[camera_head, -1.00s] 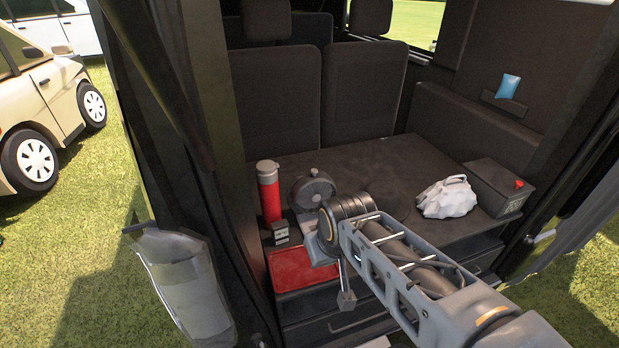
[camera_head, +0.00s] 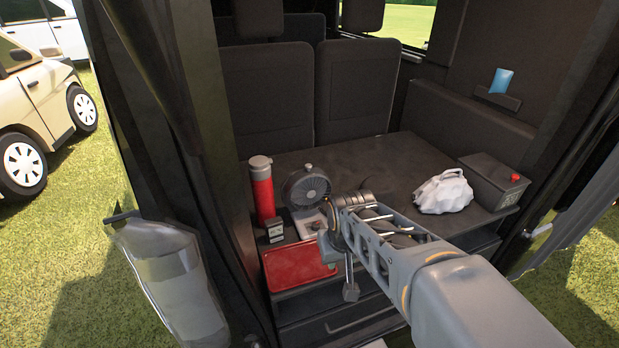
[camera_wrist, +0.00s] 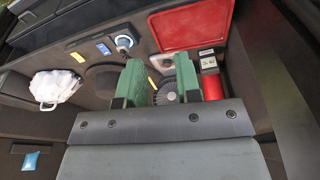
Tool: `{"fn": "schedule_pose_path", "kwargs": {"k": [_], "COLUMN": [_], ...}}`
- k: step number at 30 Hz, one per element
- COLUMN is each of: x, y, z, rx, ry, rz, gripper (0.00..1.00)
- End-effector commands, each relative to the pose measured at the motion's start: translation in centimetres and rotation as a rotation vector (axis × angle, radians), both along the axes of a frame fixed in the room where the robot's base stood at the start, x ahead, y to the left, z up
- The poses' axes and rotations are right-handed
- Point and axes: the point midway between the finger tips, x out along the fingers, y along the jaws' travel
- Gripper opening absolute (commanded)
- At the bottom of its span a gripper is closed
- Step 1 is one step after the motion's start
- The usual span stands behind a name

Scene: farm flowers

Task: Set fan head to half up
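The small dark round fan (camera_head: 306,188) stands near the left front of the dark tabletop (camera_head: 345,160), its round grille facing roughly toward the head camera. A pale part (camera_head: 308,222) shows below it, partly hidden by my arm. In the wrist view the fan's ribbed grille (camera_wrist: 167,91) shows beyond and between the green fingers. My gripper (camera_wrist: 158,64) is open, its fingers apart with nothing clearly held between them. In the head view my wrist is just right of and in front of the fan and hides the fingers. Contact with the fan cannot be told.
A red bottle (camera_head: 263,190) stands left of the fan, with a small dark box (camera_head: 275,230) before it. Seats (camera_head: 270,95) stand behind.

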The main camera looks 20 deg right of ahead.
Motion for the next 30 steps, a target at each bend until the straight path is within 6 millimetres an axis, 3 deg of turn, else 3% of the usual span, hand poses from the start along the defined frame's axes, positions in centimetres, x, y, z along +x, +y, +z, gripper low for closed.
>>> {"fn": "schedule_pose_path", "kwargs": {"k": [1,4,6,9,13,17,21,24,30], "x": [1.2,5.1,8.2,12.5,17.8,21.7,24.0,24.3,23.8], "y": [-2.5,-8.5,-12.8,-17.8,-21.5,-21.5,-18.5,-16.0,-13.1], "z": [-3.6,-7.2,-8.9,-10.3,-10.9,-9.8,-6.9,-4.6,-2.5], "rx": [-0.036,-0.156,-0.242,-0.329,-0.360,-0.286,-0.135,-0.026,0.140], "ry": [0.013,-0.073,-0.184,-0.371,-0.651,-0.915,-1.136,-1.246,-1.347], "rz": [-0.041,-0.103,-0.123,-0.111,-0.026,0.114,0.283,0.385,0.474], "gripper": [0.36,0.46,0.51,0.51,0.51,0.51,0.51,0.51,0.51]}}
